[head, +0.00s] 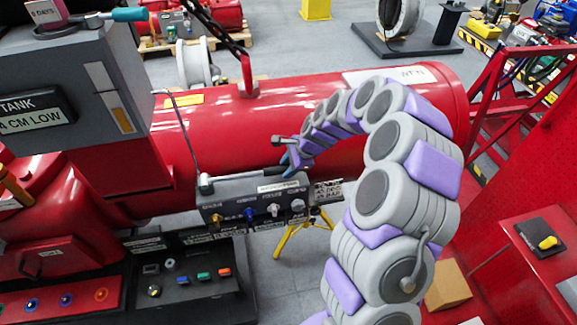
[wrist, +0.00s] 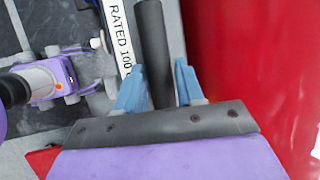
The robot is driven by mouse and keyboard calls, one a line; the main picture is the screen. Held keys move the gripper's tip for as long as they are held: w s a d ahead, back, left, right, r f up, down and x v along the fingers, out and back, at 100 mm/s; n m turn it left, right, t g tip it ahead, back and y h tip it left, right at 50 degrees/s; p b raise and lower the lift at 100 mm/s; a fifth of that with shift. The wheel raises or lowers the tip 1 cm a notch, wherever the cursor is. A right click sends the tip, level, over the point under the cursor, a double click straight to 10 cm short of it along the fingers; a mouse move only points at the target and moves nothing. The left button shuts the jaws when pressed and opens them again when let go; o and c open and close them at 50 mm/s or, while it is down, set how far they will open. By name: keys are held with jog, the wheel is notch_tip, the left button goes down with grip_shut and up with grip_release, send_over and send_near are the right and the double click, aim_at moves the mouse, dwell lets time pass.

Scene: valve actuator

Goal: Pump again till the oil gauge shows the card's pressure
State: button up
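My gripper (head: 289,158) is at the red cylinder, above the right end of the dark valve block (head: 240,202). In the wrist view, its two blue fingers (wrist: 160,85) stand on either side of a dark round rod (wrist: 153,45). The fingers are close to the rod, but whether they press on it is unclear. A small grey T-shaped part (head: 285,140) shows beside the gripper in the head view. The block carries several small knobs and labels. I cannot make out an oil gauge reading or a card's pressure.
A large red cylinder (head: 230,130) runs behind the block. A thin upright lever (head: 187,140) stands at the block's left end. A grey cabinet (head: 75,80) is at left, above a black button panel (head: 185,283). A red railing (head: 500,100) is at right.

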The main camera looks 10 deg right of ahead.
jog(key=shift+a, duration=0.1)
jog(key=shift+c, duration=1.4)
grip_shut()
jog(key=shift+r, duration=0.1)
notch_tip(320, 180, up, 2)
jog(key=h+p, duration=0.1)
jog(key=p, duration=0.2)
jog(key=shift+r, duration=0.25)
jog(key=shift+h, duration=0.9)
jog(key=r+p, duration=0.3)
jog(key=r, duration=0.1)
jog(key=shift+w+a, duration=0.15)
jog(key=shift+a, duration=0.15)
jog(key=shift+a+r+n+h+p, duration=0.15)
jog(key=shift+a+r+h+p, duration=0.2)
jog(key=shift+r+p, duration=0.3)
jog(key=shift+a+r+n+h+p, duration=0.2)
jog(key=shift+r+h+p, duration=0.2)
jog(key=shift+r, duration=0.4)
jog(key=shift+a+r+h+p, duration=0.2)
jog(key=shift+a+r+h, duration=0.15)
jog(key=shift+r, duration=0.25)
jog(key=shift+a+r+h+p, duration=0.2)
jog(key=shift+a+r, duration=0.1)
jog(key=shift+r, duration=0.3)
